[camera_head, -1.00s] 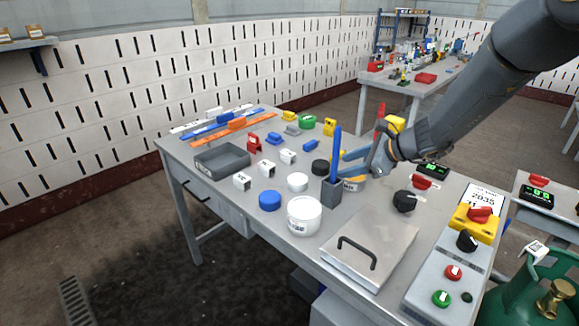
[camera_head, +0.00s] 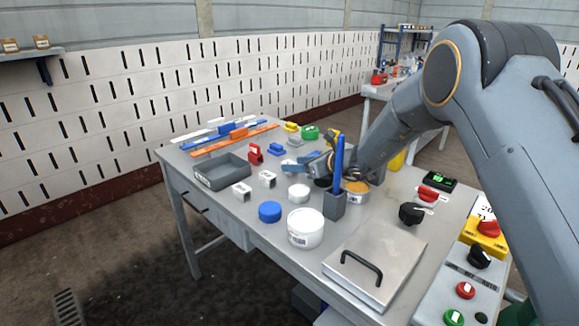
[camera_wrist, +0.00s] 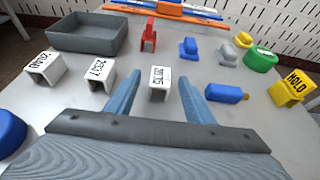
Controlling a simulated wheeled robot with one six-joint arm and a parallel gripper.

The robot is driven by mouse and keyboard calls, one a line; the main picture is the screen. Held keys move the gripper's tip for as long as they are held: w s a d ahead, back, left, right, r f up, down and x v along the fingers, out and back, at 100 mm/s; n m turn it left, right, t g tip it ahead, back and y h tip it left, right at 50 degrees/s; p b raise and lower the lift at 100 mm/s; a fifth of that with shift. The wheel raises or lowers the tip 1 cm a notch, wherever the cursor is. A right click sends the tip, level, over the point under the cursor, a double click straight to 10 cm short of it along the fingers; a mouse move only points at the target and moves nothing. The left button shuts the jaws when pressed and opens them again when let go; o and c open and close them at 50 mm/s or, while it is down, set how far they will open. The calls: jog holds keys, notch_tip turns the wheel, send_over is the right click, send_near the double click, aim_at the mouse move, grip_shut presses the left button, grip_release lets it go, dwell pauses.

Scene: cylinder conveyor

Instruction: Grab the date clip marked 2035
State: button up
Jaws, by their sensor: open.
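The white date clip with black print that reads as 2035 (camera_wrist: 159,84) stands on the table in the wrist view, its print upside down. My gripper (camera_wrist: 160,86) is open, with one blue-grey finger to the left of this clip and the other to the right. Both fingers look apart from it. A white clip marked 2037 (camera_wrist: 100,74) stands just left of the left finger, and another white clip (camera_wrist: 45,70) stands farther left. In the head view my gripper (camera_head: 298,165) is low over the table's middle and hides most of the 2035 clip.
A grey tray (camera_wrist: 91,47) lies behind the clips. In the head view, a grey holder (camera_head: 334,204) with a blue pen stands close to my arm.

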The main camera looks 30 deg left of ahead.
jog(key=shift+x, duration=0.95)
jog(key=shift+d, duration=0.1)
jog(key=c, duration=1.1)
